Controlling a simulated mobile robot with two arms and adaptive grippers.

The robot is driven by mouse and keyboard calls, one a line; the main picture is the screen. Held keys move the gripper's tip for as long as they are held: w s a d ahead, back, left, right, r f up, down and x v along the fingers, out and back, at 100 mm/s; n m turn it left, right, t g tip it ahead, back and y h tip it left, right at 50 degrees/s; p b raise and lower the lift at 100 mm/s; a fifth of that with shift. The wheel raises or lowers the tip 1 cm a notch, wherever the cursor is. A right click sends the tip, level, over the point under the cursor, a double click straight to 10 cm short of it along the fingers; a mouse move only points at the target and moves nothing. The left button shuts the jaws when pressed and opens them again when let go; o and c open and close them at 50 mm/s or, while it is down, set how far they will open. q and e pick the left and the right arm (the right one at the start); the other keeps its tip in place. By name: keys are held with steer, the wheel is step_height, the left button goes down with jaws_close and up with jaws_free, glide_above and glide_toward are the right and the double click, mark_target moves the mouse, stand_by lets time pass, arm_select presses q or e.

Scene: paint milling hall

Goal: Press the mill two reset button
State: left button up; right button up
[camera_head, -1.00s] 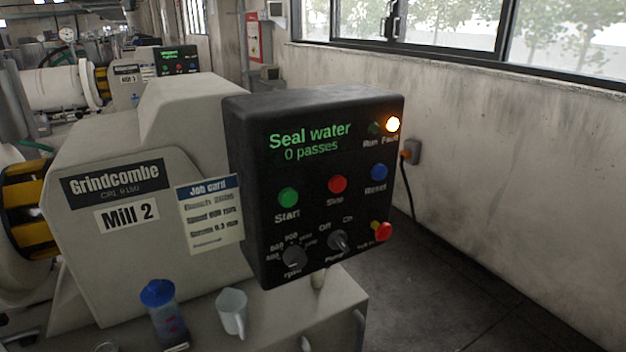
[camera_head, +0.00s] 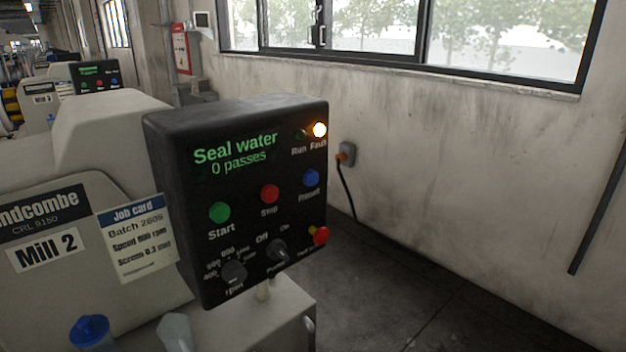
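The Mill 2 control box (camera_head: 180,240) is a black panel on the grey mill housing, left of the middle. Its blue Reset button (camera_head: 311,178) is at the right of the button row. The red Stop button (camera_head: 269,193) and green Start button (camera_head: 219,212) are to its left. The display (camera_head: 236,150) reads "Seal water, 0 passes". The amber Fault lamp (camera_head: 320,130) is lit and the Run lamp (camera_head: 299,134) is dark. Neither of my grippers shows in the head view.
Below Reset are a red knob (camera_head: 321,235), the pump switch (camera_head: 277,251) and the rpm dial (camera_head: 233,272). The floor (camera_head: 420,310) to the right is clear.

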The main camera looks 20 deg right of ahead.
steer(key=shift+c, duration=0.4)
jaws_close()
